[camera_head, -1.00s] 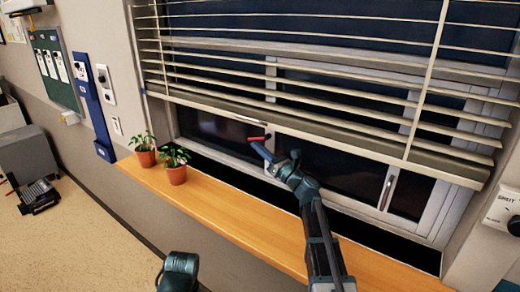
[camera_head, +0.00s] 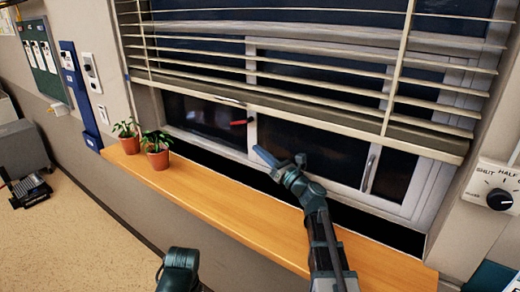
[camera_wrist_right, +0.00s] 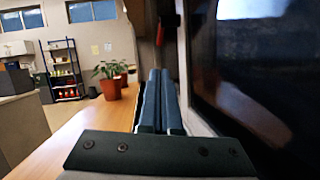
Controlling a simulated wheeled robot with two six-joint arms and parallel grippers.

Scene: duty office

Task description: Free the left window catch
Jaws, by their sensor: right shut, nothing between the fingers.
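The left window catch is a small red handle (camera_head: 241,121) on the window frame, just under the blind's bottom rail; it lies nearly level. In the right wrist view the red handle (camera_wrist_right: 160,33) shows beyond the fingertips. My right gripper (camera_head: 262,154) is shut and empty, below and a little right of the catch, with a visible gap between them. Its closed blue fingers (camera_wrist_right: 160,95) point along the window in the wrist view. A grey handle (camera_head: 369,172) sits on the frame further right.
A lowered slatted blind (camera_head: 300,105) hangs just above the catch. Two potted plants (camera_head: 126,142) (camera_head: 158,158) stand on the left end of the wooden sill (camera_head: 215,200). A dial marked SHUT and HALF (camera_head: 499,199) is on the right wall. The sill's middle is clear.

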